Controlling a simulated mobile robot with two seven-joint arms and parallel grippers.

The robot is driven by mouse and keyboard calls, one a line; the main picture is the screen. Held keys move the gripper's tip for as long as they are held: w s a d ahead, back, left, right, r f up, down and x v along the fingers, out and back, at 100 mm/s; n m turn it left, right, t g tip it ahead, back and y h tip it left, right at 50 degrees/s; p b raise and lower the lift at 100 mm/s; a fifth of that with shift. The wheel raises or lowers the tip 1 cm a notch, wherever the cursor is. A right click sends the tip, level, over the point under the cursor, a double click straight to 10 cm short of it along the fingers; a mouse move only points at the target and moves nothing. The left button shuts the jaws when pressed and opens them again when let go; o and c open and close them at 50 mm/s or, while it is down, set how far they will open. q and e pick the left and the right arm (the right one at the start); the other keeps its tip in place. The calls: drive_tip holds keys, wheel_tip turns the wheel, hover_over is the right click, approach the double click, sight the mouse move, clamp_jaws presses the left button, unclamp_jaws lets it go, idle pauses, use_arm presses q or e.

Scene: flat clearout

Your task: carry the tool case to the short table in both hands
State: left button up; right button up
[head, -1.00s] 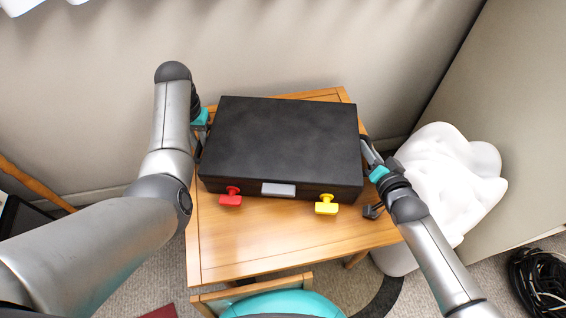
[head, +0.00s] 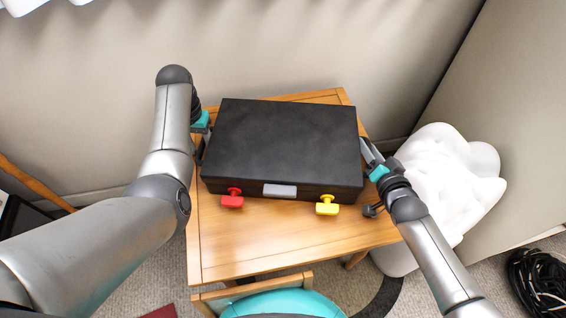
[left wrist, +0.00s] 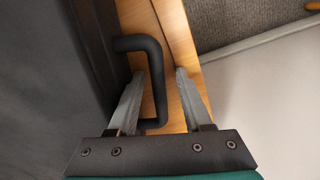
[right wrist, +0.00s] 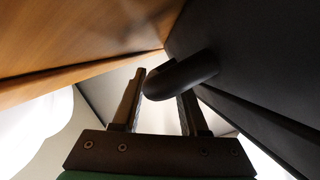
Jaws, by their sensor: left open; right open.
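The black tool case (head: 285,143) lies flat on a wooden table (head: 270,240). I cannot tell whether this is the short table. A red latch (head: 232,200), a yellow latch (head: 327,206) and a grey plate show on its front. My left gripper (head: 202,150) is at the case's left side. In the left wrist view its open fingers (left wrist: 158,85) stand either side of the dark side handle (left wrist: 153,75). My right gripper (head: 368,150) is at the right side. In the right wrist view its open fingers (right wrist: 162,90) are at the other handle (right wrist: 180,75), which partly covers the fingertips.
A white lumpy object (head: 450,185) stands on the right beside the table. A teal-seated chair (head: 280,304) is at the front edge. The wall (head: 290,45) is close behind. Black coiled cable (head: 540,285) lies on the carpet at the lower right.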

use_arm(q)
drive_tip(key=shift+s+r, duration=0.2)
drive_tip(key=shift+r, duration=3.75)
use_arm(e)
drive_tip(key=shift+s+a+f, duration=0.15)
drive_tip(key=shift+s+f, duration=0.05)
drive_tip(key=shift+f, duration=0.3)
drive_tip(key=shift+s+a+f, duration=0.15)
drive_tip(key=shift+s+f, duration=0.05)
drive_tip(key=shift+f, duration=0.25)
use_arm(q)
drive_tip(key=shift+w+f, duration=0.15)
drive_tip(key=shift+w, duration=0.1)
use_arm(e)
drive_tip(key=shift+s+d+r, duration=0.1)
drive_tip(key=shift+s+d, duration=0.05)
drive_tip(key=shift+s, duration=0.4)
use_arm(q)
drive_tip(key=shift+s, duration=0.1)
use_arm(e)
drive_tip(key=shift+s+d+r, duration=0.3)
drive_tip(key=shift+s+r, duration=0.35)
drive_tip(key=shift+s, duration=0.3)
drive_tip(key=shift+s+d+r, duration=0.25)
drive_tip(key=shift+s+r, duration=0.45)
drive_tip(key=shift+s, duration=0.2)
drive_tip(key=shift+s+d+r, duration=0.3)
drive_tip(key=shift+s+r, duration=0.35)
drive_tip(key=shift+s, duration=0.3)
